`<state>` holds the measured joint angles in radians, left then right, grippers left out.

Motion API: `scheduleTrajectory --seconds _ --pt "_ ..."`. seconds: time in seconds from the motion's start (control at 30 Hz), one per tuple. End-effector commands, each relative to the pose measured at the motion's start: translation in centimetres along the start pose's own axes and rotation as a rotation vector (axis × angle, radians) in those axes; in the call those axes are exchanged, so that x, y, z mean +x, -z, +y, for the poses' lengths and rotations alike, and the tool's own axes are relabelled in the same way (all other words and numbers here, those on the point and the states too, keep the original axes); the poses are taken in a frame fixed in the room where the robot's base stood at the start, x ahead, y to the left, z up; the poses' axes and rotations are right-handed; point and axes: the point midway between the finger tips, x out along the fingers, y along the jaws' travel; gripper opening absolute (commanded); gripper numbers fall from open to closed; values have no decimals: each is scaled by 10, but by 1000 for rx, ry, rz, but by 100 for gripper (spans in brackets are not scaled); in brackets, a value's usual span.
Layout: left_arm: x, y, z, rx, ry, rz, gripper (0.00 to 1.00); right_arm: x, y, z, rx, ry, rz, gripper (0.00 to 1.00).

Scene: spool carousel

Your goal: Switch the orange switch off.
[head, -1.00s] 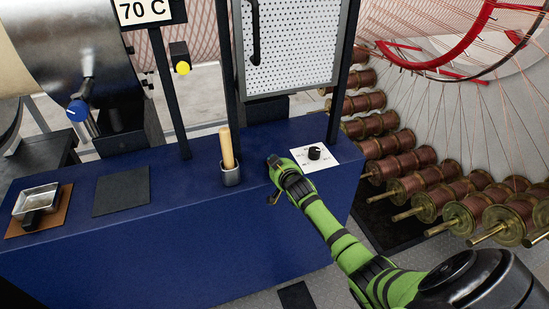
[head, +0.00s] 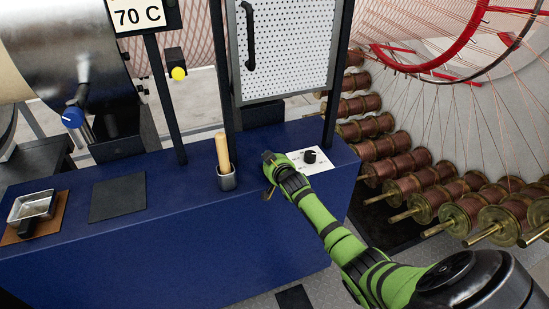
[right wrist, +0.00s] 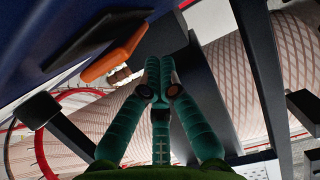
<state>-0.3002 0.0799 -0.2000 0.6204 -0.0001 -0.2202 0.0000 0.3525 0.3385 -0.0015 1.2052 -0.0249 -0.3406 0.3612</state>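The orange switch (right wrist: 115,53) shows in the right wrist view as an orange lever on a dark plate, set on a blue surface at the upper left. In the head view my right gripper (head: 268,158) is by the blue bench's edge. A small tan-orange bit shows just below it; I cannot tell if this is the lever. My left gripper is out of view.
The blue bench (head: 150,240) carries a white panel with a black knob (head: 310,156), a wooden handle in a metal cup (head: 226,178), a dark pad (head: 118,197) and a metal tray (head: 35,207). Copper spools (head: 410,190) stand at the right.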

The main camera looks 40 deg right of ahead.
Motion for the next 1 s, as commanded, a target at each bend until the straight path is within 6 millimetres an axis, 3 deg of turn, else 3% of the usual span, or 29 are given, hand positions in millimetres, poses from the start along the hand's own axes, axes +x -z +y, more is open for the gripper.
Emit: scheduleTrajectory --seconds 0.03,0.13,0.17,0.2,0.7,1.0 --pt "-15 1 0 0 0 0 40 -3 17 0 0 0 2 0" --pt "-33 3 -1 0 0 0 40 -6 39 0 0 -1 1 0" --pt "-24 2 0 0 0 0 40 -10 26 0 -1 1 -3 0" --pt "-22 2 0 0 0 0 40 -16 25 0 -2 2 -1 0" --pt "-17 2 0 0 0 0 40 -88 30 0 -1 0 1 0" --pt "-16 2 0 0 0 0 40 -103 32 0 -1 0 0 0"
